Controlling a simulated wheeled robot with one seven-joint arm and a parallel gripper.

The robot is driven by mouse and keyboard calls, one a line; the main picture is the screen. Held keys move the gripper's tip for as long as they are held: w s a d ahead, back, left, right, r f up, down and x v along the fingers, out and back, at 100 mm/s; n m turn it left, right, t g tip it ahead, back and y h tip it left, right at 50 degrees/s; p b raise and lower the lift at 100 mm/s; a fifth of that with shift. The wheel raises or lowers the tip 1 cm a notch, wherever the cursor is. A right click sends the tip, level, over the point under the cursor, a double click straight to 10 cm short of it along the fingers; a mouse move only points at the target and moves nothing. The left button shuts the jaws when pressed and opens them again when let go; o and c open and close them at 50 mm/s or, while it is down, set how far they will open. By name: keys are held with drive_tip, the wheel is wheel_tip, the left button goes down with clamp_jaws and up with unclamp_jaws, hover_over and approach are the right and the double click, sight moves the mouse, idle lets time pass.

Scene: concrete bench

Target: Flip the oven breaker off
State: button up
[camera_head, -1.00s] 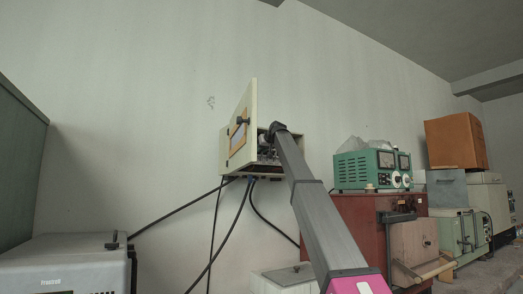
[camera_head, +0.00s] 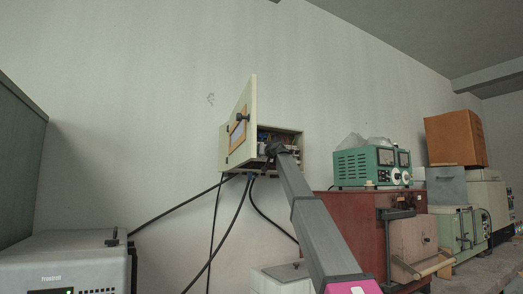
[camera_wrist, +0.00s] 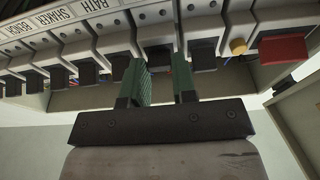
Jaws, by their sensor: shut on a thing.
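The breaker box (camera_head: 288,131) hangs on the wall with its door (camera_head: 238,122) swung open to the left. My gripper (camera_head: 268,153) is at the lower part of the box, its fingertips hard to make out there. In the wrist view, the two green fingers of my gripper (camera_wrist: 161,82) are shut on one dark breaker lever (camera_wrist: 159,55) in a row of breakers. Other black levers (camera_wrist: 204,55) stand on both sides. Labels (camera_wrist: 58,14) reading BATH and SHAKER show upside down at upper left. I see no oven label; the held breaker's label is out of view.
Black cables (camera_head: 228,238) hang below the box. A green meter unit (camera_head: 366,166) on a red cabinet (camera_head: 352,219) stands to the right.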

drive_tip(key=shift+f+t+y, duration=0.2)
drive_tip(key=shift+t+y, duration=0.1)
drive_tip(key=shift+t, duration=0.2)
idle(0.3)
drive_tip(key=o, duration=0.6)
drive_tip(key=shift+o, duration=0.2)
drive_tip(key=v, duration=1)
drive_tip(key=shift+s+d, duration=0.2)
drive_tip(key=shift+s, duration=0.1)
drive_tip(key=shift+f, duration=0.15)
drive_tip(key=shift+s, duration=0.1)
